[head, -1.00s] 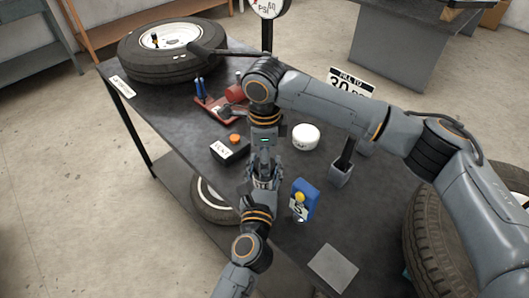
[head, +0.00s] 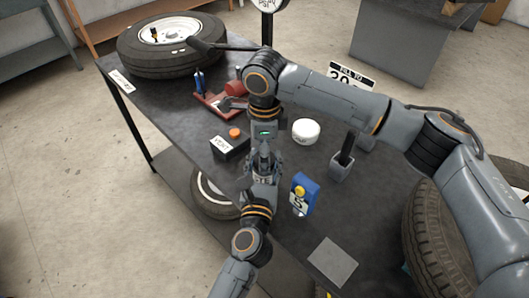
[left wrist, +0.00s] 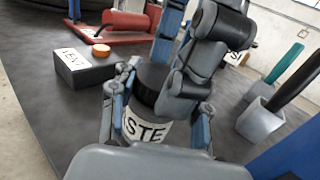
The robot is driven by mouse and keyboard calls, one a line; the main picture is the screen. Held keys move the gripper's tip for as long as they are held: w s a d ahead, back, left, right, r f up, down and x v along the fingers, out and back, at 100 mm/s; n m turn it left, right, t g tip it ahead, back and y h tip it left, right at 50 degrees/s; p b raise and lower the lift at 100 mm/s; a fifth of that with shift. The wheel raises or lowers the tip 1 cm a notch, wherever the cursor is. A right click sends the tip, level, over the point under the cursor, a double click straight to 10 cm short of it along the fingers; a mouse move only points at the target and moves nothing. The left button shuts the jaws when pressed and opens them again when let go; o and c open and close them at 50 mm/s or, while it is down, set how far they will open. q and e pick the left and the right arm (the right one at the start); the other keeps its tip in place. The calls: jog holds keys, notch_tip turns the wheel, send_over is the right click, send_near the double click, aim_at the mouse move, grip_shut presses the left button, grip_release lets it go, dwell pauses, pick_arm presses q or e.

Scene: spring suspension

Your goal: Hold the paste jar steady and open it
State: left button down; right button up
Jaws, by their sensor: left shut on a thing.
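The paste jar (left wrist: 145,130) shows in the left wrist view, with a dark lid (left wrist: 152,77) and a white label reading "STE" in its visible part. In the head view its label (head: 263,180) shows between my two grippers. My left gripper (head: 261,184) comes from below and is shut on the jar's body, one finger on each side. My right gripper (head: 264,157) points down from above, its fingers at the lid. The arm and fingers hide part of the lid, so I cannot tell whether they grip it.
A black box marked VENT (head: 229,147) with an orange cap stands left of the jar. A white round tub (head: 306,131), a blue box (head: 304,194) and a grey holder (head: 341,164) stand to the right. A grey plate (head: 333,262) lies near the front edge.

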jog(key=shift+r, duration=2.1)
pick_arm(q)
jog(key=c, duration=0.6)
grip_release()
jog(key=shift+s, duration=0.15)
